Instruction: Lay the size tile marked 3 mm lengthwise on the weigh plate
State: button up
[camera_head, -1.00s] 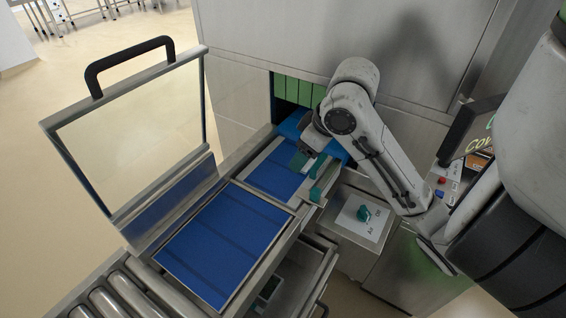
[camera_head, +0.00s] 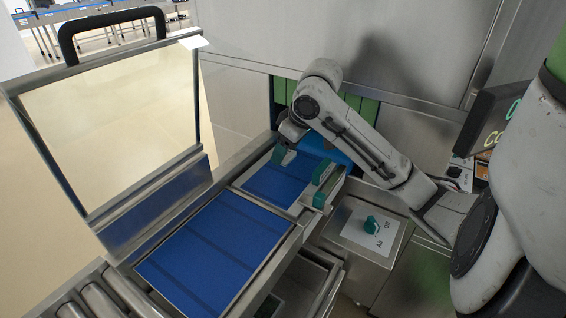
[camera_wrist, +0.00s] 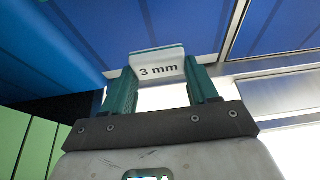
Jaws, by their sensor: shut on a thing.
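The size tile (camera_wrist: 158,66), a small pale block marked "3 mm" with a teal top edge, is held between the teal fingers of my gripper (camera_wrist: 160,84) in the wrist view. Its lettering reads upright there. In the head view my gripper (camera_head: 283,156) is at the upper left edge of the smaller blue belt section (camera_head: 268,187); the tile cannot be made out there. Blue surfaces and a steel strip show beyond the tile in the wrist view. I cannot tell for sure which surface is the weigh plate.
A larger blue belt section (camera_head: 205,255) lies in front, with rollers (camera_head: 128,293) at lower left. The raised clear cover (camera_head: 115,125) stands at left. Teal-ended blocks (camera_head: 321,186) line the right rail. A box with a teal Air knob (camera_head: 371,224) is at right.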

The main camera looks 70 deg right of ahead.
aim_at(283, 172)
jog(key=shift+w+d+f, duration=0.25)
jog(key=shift+d+f, duration=0.1)
jog(key=shift+f, duration=0.15)
jog(key=shift+w+d+f, duration=0.25)
jog(key=shift+d+f, duration=0.05)
jog(key=shift+f, duration=0.2)
jog(key=shift+w+d+f+p, duration=0.15)
jog(key=shift+f+p, duration=0.15)
jog(key=shift+f, duration=1.45)
jog(key=shift+f, duration=0.15)
jog(key=o, duration=1)
jog(key=v, duration=1.2)
